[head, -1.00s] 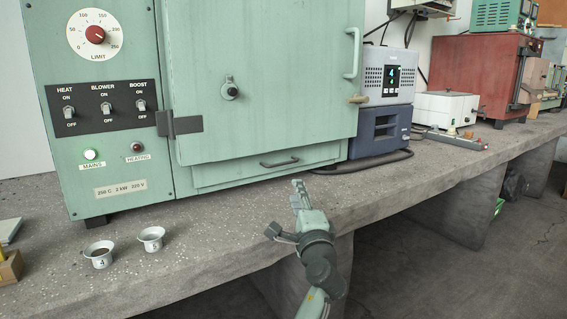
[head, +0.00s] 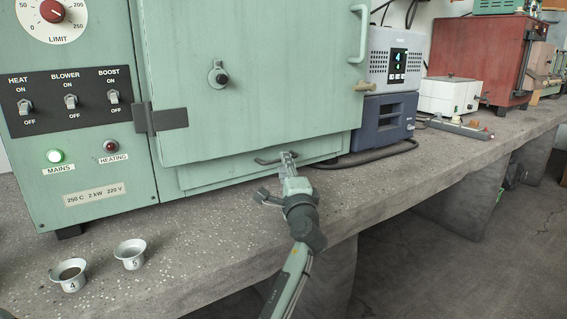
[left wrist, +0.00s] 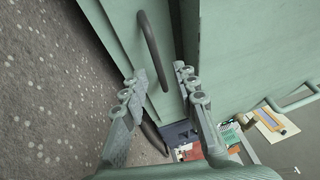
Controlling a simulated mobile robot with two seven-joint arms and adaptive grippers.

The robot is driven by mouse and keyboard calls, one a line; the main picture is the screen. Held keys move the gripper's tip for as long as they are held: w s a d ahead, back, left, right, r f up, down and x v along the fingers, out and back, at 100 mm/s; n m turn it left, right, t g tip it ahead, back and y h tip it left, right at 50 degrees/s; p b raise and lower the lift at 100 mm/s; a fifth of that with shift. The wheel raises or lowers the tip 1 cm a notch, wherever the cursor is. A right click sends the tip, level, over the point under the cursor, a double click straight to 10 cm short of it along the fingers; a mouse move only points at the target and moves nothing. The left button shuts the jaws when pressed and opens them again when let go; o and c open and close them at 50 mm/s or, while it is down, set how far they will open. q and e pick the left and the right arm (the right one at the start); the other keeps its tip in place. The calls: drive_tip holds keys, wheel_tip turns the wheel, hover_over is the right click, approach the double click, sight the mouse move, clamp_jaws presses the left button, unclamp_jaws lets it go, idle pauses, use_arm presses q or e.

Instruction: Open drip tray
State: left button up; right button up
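The drip tray (head: 215,174) is the low green drawer front under the oven door (head: 255,110), and it looks shut. Its dark bar handle (head: 266,161) sticks out from the front. My left gripper (head: 289,159) is at the right part of this handle, above the bench edge, and covers some of it. In the left wrist view the two fingers (left wrist: 160,80) are apart, and the dark handle (left wrist: 151,45) runs into the gap between them. I cannot tell whether either finger touches it. My right gripper is not in view.
Two small cups, marked 4 (head: 69,275) and 5 (head: 130,254), stand on the concrete bench (head: 200,240) at the left. A grey and blue device (head: 384,122) with a black cable stands right of the oven. The bench before the tray is clear.

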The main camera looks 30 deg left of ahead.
use_arm(q)
drive_tip(key=shift+x, duration=1.05)
drive_tip(key=shift+c, duration=0.5)
clamp_jaws()
